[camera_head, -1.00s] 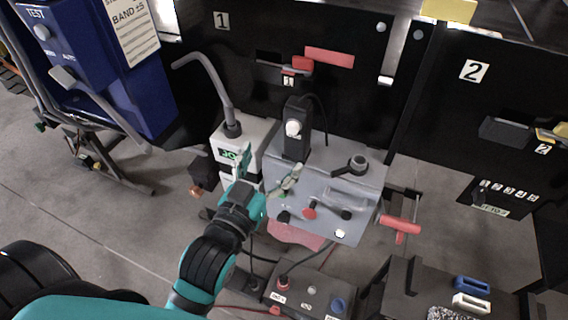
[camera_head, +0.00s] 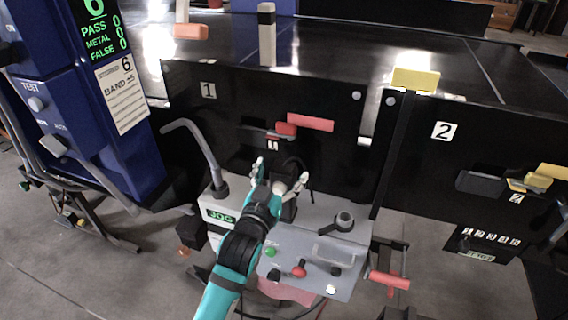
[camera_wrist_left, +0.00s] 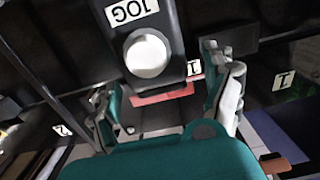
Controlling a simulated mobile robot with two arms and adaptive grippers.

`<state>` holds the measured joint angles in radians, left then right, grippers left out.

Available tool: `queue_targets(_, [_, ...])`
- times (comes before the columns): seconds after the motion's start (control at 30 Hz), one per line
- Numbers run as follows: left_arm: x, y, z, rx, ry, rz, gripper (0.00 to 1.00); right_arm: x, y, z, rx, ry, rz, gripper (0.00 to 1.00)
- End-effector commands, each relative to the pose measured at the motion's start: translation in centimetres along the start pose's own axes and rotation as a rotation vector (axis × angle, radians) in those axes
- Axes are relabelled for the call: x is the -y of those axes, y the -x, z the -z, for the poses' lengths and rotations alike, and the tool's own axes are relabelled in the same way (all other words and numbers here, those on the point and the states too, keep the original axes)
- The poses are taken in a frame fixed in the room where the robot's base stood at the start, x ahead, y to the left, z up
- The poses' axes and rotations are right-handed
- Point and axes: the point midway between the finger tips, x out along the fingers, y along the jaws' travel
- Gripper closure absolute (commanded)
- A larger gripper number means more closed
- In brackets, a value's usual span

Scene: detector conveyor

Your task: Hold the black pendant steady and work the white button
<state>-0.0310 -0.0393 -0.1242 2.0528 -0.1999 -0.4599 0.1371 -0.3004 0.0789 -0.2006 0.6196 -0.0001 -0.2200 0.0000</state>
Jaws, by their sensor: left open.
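The black pendant (camera_wrist_left: 178,48) stands upright on the grey control box in the head view, partly hidden there behind my left gripper. Its large round white button (camera_wrist_left: 146,54) and a JOG label show close up in the left wrist view. My left gripper (camera_head: 280,180) is open in front of the pendant. In the left wrist view its two fingers (camera_wrist_left: 168,95) are spread to either side of the pendant's end, and I see no contact. The white button lies between the fingers in the head view, partly covered. My right gripper is not in view.
The grey control box (camera_head: 300,248) carries a red knob (camera_head: 299,271), a green button and a handle. A bent grey pipe (camera_head: 196,140) rises at its left. A black conveyor panel stands behind, with red levers. A blue test cabinet (camera_head: 110,90) stands at the left.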

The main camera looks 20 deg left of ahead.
Motion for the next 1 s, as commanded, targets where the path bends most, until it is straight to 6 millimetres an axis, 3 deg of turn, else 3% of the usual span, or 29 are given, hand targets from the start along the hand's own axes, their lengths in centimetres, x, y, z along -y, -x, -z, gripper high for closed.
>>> queue_targets(0.2, [0.0, -2.1, 0.0, 0.001, 0.000, 0.000, 0.15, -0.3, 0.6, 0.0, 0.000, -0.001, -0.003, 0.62])
queue_targets(0.53, [0.0, -2.4, -0.1, 0.000, -0.001, 0.000, 0.15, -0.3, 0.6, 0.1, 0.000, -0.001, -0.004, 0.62])
queue_targets(1.0, [0.0, -2.4, -0.1, 0.001, -0.001, 0.000, 0.76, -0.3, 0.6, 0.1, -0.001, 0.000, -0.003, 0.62])
